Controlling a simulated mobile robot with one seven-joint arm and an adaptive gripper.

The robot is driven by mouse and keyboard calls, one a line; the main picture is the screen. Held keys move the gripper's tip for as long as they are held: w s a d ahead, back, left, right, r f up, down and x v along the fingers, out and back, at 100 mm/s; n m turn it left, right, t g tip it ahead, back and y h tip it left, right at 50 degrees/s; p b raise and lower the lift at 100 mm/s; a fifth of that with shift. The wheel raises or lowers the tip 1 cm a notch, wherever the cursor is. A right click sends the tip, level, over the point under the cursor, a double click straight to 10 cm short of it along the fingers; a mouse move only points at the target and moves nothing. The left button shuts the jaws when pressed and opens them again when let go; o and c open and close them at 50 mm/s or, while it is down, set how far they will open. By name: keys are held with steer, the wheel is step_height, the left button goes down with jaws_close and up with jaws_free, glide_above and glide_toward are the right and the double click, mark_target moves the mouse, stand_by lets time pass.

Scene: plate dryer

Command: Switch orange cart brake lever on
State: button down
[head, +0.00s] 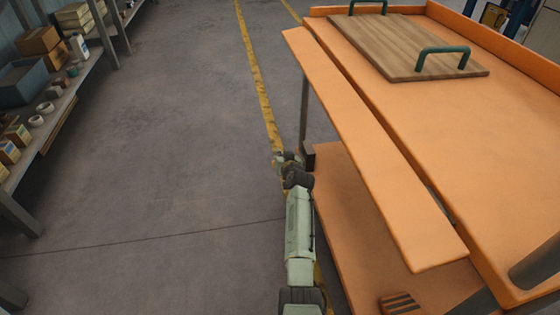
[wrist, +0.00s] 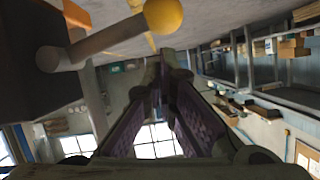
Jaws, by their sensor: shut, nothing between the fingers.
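The orange cart (head: 375,140) stands at the right in the head view, with an upper tray and a lower shelf. A dark block (head: 308,155) sits by its left leg, beside my gripper. In the wrist view the brake lever (wrist: 105,42) is a grey bar with a yellow ball knob (wrist: 163,15), coming out of a dark housing (wrist: 28,60) at the left. My gripper (wrist: 168,58) is shut and empty. Its tips show just below the knob in the picture; I cannot tell whether they touch it. In the head view my gripper (head: 278,157) is small and its fingers are unclear.
A wooden board (head: 420,45) with green handles lies on the cart's top. A shelf with boxes (head: 40,42) runs along the left. Open grey floor (head: 170,140) with a yellow line lies between shelf and cart. The cart's edge is close to my arm.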

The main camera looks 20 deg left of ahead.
steer(key=shift+a+f+b, duration=0.1)
steer(key=shift+f+b, duration=0.2)
steer(key=shift+f, duration=0.2)
steer(key=shift+r, duration=0.1)
stand_by(0.3)
